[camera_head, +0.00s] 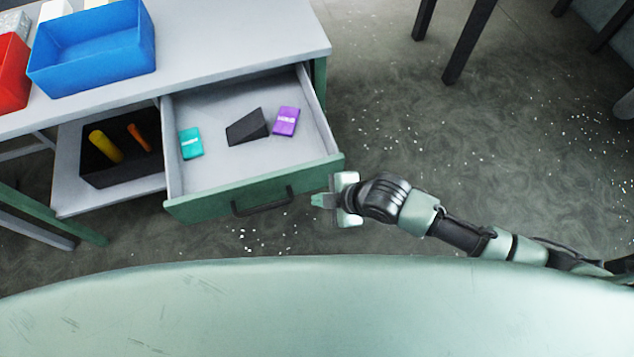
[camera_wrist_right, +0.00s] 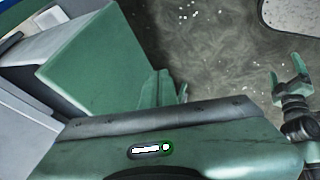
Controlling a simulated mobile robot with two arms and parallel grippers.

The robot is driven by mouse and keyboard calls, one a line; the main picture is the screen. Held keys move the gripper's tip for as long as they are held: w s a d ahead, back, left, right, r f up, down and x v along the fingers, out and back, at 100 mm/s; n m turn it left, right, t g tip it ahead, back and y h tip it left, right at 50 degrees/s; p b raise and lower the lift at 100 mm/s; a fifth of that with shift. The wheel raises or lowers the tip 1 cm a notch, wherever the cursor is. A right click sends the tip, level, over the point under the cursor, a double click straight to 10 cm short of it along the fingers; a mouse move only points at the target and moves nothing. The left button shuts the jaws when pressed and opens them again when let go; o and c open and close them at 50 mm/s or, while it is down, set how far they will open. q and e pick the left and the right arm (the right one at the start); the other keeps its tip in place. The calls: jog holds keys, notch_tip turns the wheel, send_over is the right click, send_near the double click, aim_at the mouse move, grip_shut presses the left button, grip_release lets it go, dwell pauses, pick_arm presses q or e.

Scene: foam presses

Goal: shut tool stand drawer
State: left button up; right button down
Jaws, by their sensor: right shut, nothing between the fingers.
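The tool stand drawer (camera_head: 215,125) is pulled well out from under the grey table top in the head view. Its green front has a black handle (camera_head: 262,204) and faces me. My right gripper (camera_head: 317,200) is shut and empty, close to the right end of the drawer front; I cannot tell if it touches. In the right wrist view its fingers (camera_wrist_right: 172,90) show beside a green panel (camera_wrist_right: 95,60), apparently the drawer front. My left gripper (camera_wrist_right: 288,68) shows open and empty at the right of that view; it is outside the head view.
In the drawer lie a teal box (camera_head: 191,143), a black wedge (camera_head: 247,127) and a purple box (camera_head: 286,121). A blue bin (camera_head: 95,50) and a red bin (camera_head: 12,75) stand on top. A black tray (camera_head: 95,174) sits on a lower shelf.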

aim_at(306, 186)
jog(key=w, duration=0.3)
jog(key=shift+w+a+r+p, duration=0.2)
jog(key=shift+w+a+p, duration=0.1)
jog(key=shift+a, duration=0.1)
pick_arm(q)
jog(key=shift+r, duration=0.5)
jog(key=shift+d, duration=0.1)
